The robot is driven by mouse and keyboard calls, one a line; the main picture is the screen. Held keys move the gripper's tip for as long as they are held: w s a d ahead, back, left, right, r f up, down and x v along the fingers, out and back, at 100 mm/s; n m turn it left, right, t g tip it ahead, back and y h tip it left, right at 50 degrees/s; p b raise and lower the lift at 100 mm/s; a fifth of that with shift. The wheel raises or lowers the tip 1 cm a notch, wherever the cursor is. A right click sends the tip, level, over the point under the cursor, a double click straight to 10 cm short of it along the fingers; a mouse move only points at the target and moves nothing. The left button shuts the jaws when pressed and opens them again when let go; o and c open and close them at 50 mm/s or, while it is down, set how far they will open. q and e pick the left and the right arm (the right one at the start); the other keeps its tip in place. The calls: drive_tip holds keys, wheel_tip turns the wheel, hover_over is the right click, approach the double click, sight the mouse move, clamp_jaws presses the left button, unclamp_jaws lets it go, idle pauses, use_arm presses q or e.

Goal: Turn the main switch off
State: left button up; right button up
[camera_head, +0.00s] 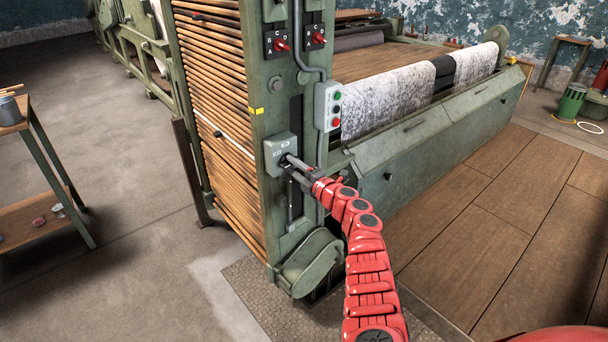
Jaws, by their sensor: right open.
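The main switch looks to be the grey-green box (278,147) with small markings, on the front post of the green machine. A dark lever or knob seems to be at its lower right, but my gripper partly hides it. My right gripper (289,166) is at this lower right part, with its fingers pointing left toward the box. It is open, and I cannot tell whether the fingers touch the lever. My left gripper is not in view.
A push-button box (328,107) with green and red buttons sits just above and right of my right gripper. Red-handled selectors (281,45) are higher up. A vertical conduit (297,100) runs beside the switch. Wooden slats (216,110) lie left. The wooden floor (480,225) at right is clear.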

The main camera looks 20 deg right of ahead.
drive_tip(key=shift+s+d, duration=0.15)
drive_tip(key=shift+s, duration=0.15)
drive_tip(key=p+v, duration=0.1)
drive_tip(key=v, duration=1.5)
drive_tip(key=shift+s+p, duration=0.35)
drive_tip(key=shift+p, duration=0.05)
